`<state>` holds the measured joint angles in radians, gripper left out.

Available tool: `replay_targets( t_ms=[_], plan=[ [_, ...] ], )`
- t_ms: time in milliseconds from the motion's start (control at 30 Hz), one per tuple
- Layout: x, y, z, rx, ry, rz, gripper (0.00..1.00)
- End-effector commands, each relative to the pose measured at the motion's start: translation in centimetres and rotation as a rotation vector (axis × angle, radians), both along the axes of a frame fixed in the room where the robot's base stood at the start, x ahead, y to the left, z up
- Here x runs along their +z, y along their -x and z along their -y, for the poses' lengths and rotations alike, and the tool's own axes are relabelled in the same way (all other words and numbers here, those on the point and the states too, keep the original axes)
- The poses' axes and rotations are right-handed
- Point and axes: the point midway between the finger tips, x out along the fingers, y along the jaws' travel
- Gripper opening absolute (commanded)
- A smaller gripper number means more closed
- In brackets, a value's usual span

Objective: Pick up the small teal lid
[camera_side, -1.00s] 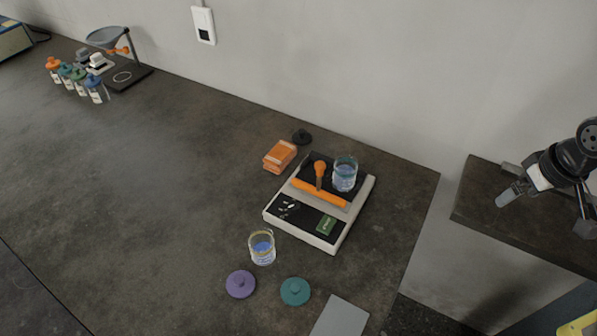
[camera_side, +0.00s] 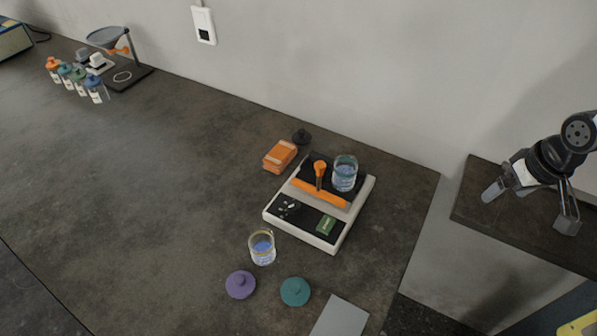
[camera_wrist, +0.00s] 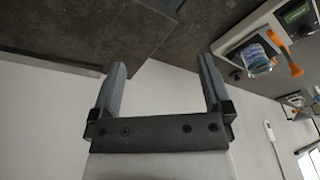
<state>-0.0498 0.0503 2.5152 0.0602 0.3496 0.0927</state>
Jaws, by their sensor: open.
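The small teal lid (camera_side: 295,291) lies flat on the dark bench near its front right, knob up. A purple lid (camera_side: 240,284) lies just left of it. My gripper (camera_side: 529,206) is at the right of the side view, over the separate dark ledge, far from the teal lid. Its two fingers are wide apart with nothing between them, as the wrist view (camera_wrist: 160,82) also shows. The teal lid cannot be made out in the wrist view.
A glass jar with blue contents (camera_side: 262,248) stands behind the lids. The shaker (camera_side: 326,238) carries another jar (camera_side: 344,174) and an orange clamp (camera_side: 320,192). A grey plate (camera_side: 340,318) lies right of the teal lid. The bench's left middle is clear.

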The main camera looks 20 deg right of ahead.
Motion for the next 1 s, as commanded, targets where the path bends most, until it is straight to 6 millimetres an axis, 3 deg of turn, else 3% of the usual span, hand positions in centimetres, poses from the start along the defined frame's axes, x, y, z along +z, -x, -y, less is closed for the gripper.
replay_targets(
  t_ms=[267,500,800,1000],
  plan=[
    [-1.8,-3.5,-7.4,-0.299,-0.167,-0.062,1.0],
    [-4.4,-5.3,-16.3,-0.637,-0.314,-0.171,1.0],
    [-8.8,-4.1,-27.9,-1.069,-0.426,-0.352,1.0],
    [-11.3,-2.1,-33.5,-1.299,-0.45,-0.452,1.0]
  ],
)
